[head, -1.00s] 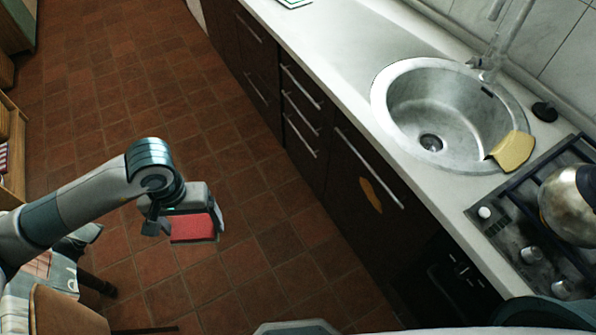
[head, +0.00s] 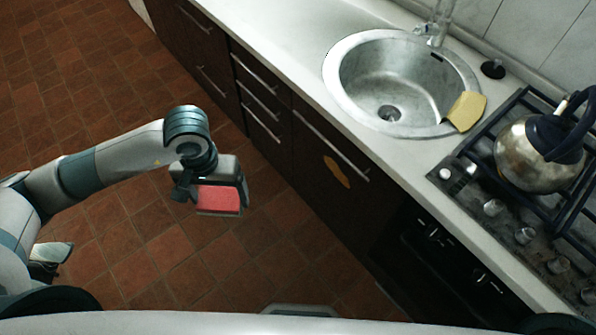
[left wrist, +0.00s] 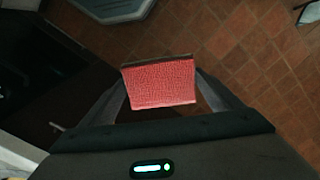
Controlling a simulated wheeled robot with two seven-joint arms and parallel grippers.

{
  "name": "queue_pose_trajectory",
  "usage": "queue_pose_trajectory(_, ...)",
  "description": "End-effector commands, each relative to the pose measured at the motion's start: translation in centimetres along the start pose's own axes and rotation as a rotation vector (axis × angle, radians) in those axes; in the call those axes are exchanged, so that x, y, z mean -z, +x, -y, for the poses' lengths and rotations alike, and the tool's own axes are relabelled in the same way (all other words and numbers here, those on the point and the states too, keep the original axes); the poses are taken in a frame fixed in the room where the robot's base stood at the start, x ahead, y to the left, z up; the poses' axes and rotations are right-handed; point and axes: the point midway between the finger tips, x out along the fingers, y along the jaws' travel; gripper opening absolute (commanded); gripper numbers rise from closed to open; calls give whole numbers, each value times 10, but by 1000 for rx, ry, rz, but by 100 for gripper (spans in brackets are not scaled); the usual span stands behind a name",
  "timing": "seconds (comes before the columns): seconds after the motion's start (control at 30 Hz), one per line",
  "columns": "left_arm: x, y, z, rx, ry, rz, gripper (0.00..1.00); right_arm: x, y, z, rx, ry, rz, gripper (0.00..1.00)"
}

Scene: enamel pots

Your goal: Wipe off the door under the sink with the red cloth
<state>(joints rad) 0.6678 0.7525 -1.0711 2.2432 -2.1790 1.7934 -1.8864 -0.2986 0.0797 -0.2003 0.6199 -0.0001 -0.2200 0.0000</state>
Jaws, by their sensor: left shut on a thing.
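My left gripper (head: 218,198) is shut on the red cloth (head: 219,200), a flat folded pad, and holds it above the tiled floor. The cloth also shows between the fingers in the left wrist view (left wrist: 160,82). The dark door under the sink (head: 322,195) has a long metal handle and an orange-yellow stain (head: 337,172) below it. The gripper and cloth are to the left of the door, apart from it. The round sink (head: 343,95) is set in the counter above. My right gripper is not in view.
A yellow cloth (head: 466,110) hangs over the sink's right rim. A kettle (head: 535,160) stands on the gas stove (head: 470,195), with a dark oven front (head: 425,245) below. Drawers (head: 258,100) are left of the door. The floor (head: 110,240) between gripper and cabinets looks clear.

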Motion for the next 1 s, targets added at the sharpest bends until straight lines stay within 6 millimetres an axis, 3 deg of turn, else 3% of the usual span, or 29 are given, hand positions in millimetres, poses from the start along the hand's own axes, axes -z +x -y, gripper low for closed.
queue_pose_trajectory(0.27, -1, 3, -3, 4, -5, 1, 60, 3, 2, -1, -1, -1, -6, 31)
queue_pose_trajectory(0.43, -7, 19, -19, 30, -36, 4, 60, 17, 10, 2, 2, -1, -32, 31)
queue_pose_trajectory(0.8, -31, 67, -93, 202, -304, 44, 60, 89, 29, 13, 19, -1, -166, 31)
queue_pose_trajectory(1.0, -36, 74, -119, 284, -473, 88, 60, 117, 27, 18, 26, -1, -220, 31)
